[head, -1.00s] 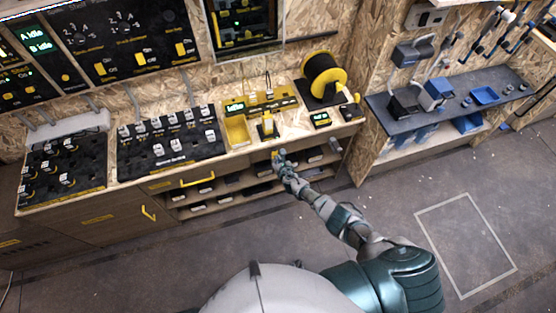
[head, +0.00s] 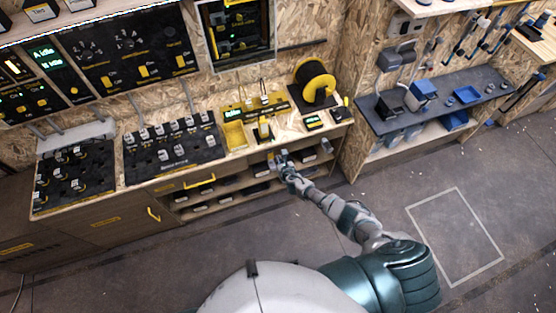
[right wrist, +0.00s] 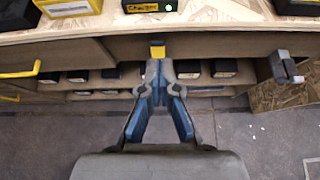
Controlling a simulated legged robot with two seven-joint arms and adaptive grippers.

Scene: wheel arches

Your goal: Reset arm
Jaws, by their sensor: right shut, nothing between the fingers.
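My right arm reaches from the bottom right of the head view toward the front of the workbench (head: 235,158). My right gripper (head: 277,157) is just in front of the bench edge, above the open shelves. In the right wrist view my right gripper (right wrist: 158,68) has its blue-grey fingers together at the tips, with nothing held. A small yellow piece (right wrist: 157,51) shows just beyond the fingertips; I cannot tell whether they touch. My left gripper is not in view.
Shelves (head: 225,190) with several dark boxes lie under the bench top. A yellow drawer handle (head: 199,181) sticks out at the left. A yellow spool (head: 316,80) stands at the back. A blue-grey side bench (head: 440,105) is at the right. The floor (head: 380,205) is clear.

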